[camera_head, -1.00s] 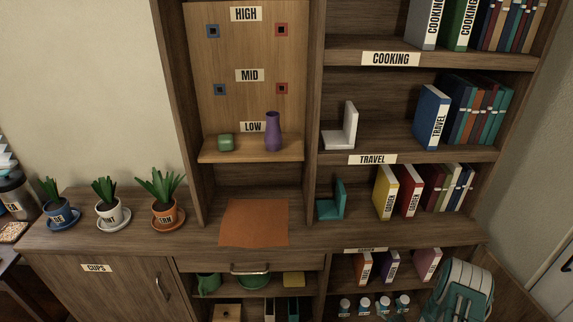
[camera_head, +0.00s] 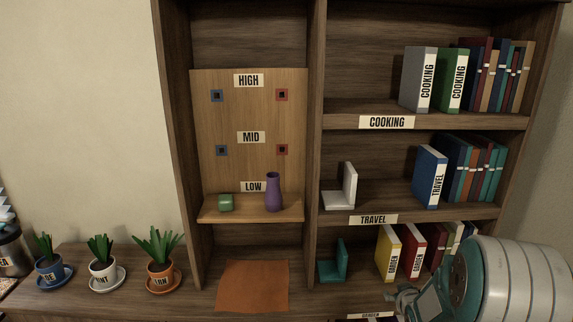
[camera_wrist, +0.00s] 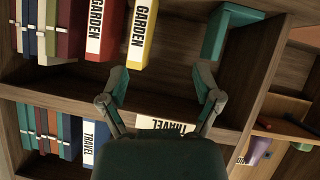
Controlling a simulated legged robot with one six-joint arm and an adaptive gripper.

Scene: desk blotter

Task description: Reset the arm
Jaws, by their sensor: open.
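My gripper (camera_wrist: 161,84) is open and empty in the wrist view, its two fingers wide apart in front of the bookcase. That view is turned upside down. The yellow garden book (camera_wrist: 139,35), the red garden book (camera_wrist: 104,28) and the teal bookend (camera_wrist: 229,32) show beyond the fingertips. In the head view my arm rises at the lower right, covering part of the garden shelf. The yellow garden book (camera_head: 388,253), red garden book (camera_head: 413,251) and teal bookend (camera_head: 335,262) stand just left of it and above it.
An orange mat (camera_head: 252,287) lies on the counter. Several potted plants stand at left. The travel book (camera_head: 429,178) and white bookend (camera_head: 342,190) are on the shelf above.

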